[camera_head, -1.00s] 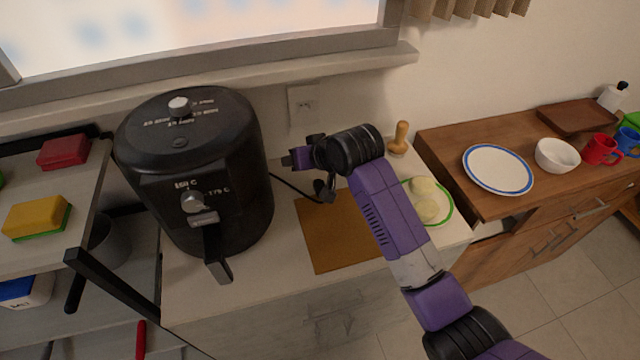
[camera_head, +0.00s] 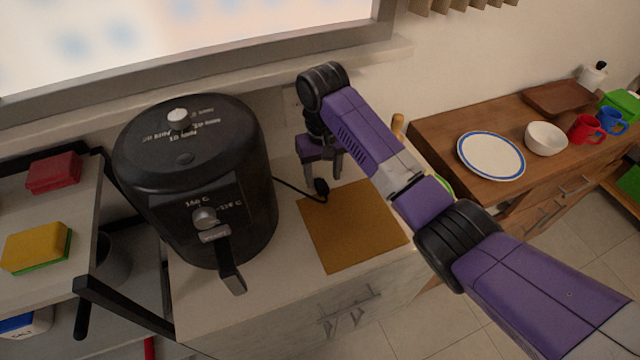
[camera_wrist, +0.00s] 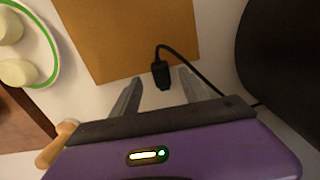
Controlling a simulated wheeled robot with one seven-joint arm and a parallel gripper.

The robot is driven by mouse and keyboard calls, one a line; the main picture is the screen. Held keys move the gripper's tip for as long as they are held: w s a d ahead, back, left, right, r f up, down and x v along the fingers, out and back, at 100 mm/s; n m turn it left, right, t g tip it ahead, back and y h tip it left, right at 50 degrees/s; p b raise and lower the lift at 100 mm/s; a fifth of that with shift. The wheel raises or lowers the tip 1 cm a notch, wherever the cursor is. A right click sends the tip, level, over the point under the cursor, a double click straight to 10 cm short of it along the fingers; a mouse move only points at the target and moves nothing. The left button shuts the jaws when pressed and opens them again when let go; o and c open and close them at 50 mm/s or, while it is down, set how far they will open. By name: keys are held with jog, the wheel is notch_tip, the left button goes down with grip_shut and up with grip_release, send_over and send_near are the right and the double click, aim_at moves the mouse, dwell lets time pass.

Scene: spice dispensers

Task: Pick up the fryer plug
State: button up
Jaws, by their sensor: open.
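The fryer plug (camera_head: 321,187) is a small black plug on the end of a black cord, at the back edge of the brown board. In the wrist view the plug (camera_wrist: 161,75) appears between the fingers, just beyond their tips. The black air fryer (camera_head: 195,180) stands to the left, and the cord runs to it. My gripper (camera_head: 322,176) points down at the plug, with its fingers spread and nothing held. In the wrist view the open gripper (camera_wrist: 160,78) has a finger on each side of the plug. I cannot tell whether the fingers touch the counter.
The brown board (camera_head: 350,228) lies flat on the white counter. A wooden pestle-like object (camera_head: 397,125) stands behind my arm. A plate (camera_head: 491,156), a bowl (camera_head: 545,138) and mugs sit on the wooden cabinet at right. The wall and window sill are close behind my gripper.

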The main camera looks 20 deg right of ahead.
aim_at(323, 186)
jog(key=shift+s+f, duration=0.15)
jog(key=shift+f, duration=1.75)
grip_shut()
jog(key=shift+r, duration=0.15)
